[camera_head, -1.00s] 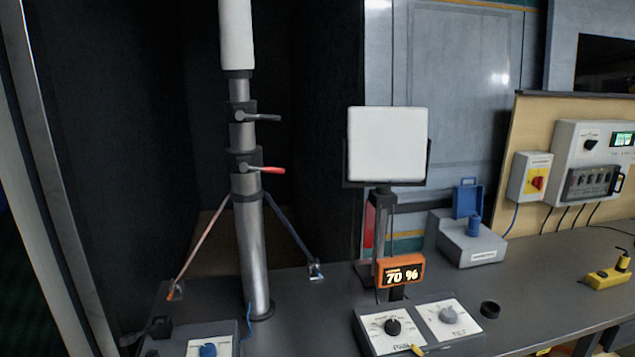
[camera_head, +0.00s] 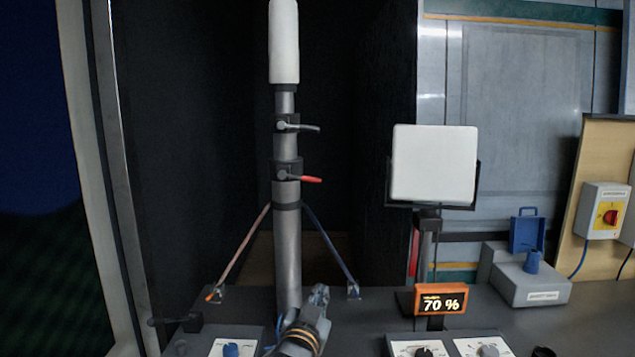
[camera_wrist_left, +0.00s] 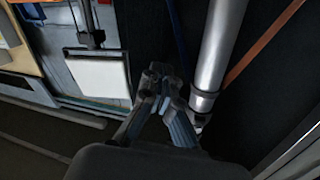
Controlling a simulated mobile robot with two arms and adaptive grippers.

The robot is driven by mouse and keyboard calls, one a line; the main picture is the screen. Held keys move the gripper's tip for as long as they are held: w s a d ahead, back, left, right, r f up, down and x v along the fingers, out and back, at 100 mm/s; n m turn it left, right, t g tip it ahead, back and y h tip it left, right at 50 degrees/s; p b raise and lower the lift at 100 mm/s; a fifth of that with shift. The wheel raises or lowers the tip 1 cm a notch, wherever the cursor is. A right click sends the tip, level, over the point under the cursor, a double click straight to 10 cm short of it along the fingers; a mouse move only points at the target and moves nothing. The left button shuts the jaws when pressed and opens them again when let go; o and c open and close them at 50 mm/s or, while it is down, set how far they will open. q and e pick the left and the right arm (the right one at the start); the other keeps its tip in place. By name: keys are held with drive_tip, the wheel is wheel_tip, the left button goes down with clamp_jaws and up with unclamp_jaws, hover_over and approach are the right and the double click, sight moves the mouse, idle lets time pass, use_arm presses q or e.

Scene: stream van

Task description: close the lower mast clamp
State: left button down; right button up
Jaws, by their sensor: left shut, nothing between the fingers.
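The mast (camera_head: 287,245) stands upright on the worktop, with a white cylinder at its top. The lower mast clamp (camera_head: 287,171) is a dark collar with a red-tipped lever (camera_head: 311,179) sticking out to the right, nearly level. The upper clamp (camera_head: 287,124) has a grey lever, also pointing right. My left gripper (camera_head: 320,292) is low in front of the mast, well below the red lever. It is shut and empty. In the left wrist view its fingers (camera_wrist_left: 161,76) come together beside the silver mast tube (camera_wrist_left: 218,55). My right gripper is not in view.
Two braces, one reddish (camera_head: 240,250) and one blue (camera_head: 330,245), slope from the mast to the worktop. Control boxes line the front edge.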

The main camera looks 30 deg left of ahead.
use_arm(q)
wheel_tip(320, 180, up, 12)
drive_tip(key=w+a+n+t+y, duration=0.1)
drive_tip(key=w+a+t+y, duration=0.1)
drive_tip(key=t, duration=0.1)
drive_tip(key=n+t+y, duration=0.1)
drive_tip(key=t+y, duration=0.1)
drive_tip(key=y, duration=0.1)
approach(311, 178)
wheel_tip(311, 178, up, 5)
drive_tip(key=s+d, duration=0.2)
drive_tip(key=shift+s+f, duration=0.15)
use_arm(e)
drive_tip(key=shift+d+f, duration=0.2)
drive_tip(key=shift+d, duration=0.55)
use_arm(q)
drive_tip(key=p+x, duration=0.3)
drive_tip(key=x, duration=0.7)
drive_tip(key=shift+w+a+f, duration=0.1)
drive_tip(key=shift+a+f, duration=0.05)
drive_tip(key=shift+f, duration=0.55)
drive_tip(key=shift+w+a+f, duration=0.1)
drive_tip(key=shift+a+f, duration=0.05)
drive_tip(key=shift+f, duration=0.6)
drive_tip(key=shift+w+a+f, duration=0.1)
drive_tip(key=shift+a+f, duration=0.05)
drive_tip(key=shift+f, duration=0.55)
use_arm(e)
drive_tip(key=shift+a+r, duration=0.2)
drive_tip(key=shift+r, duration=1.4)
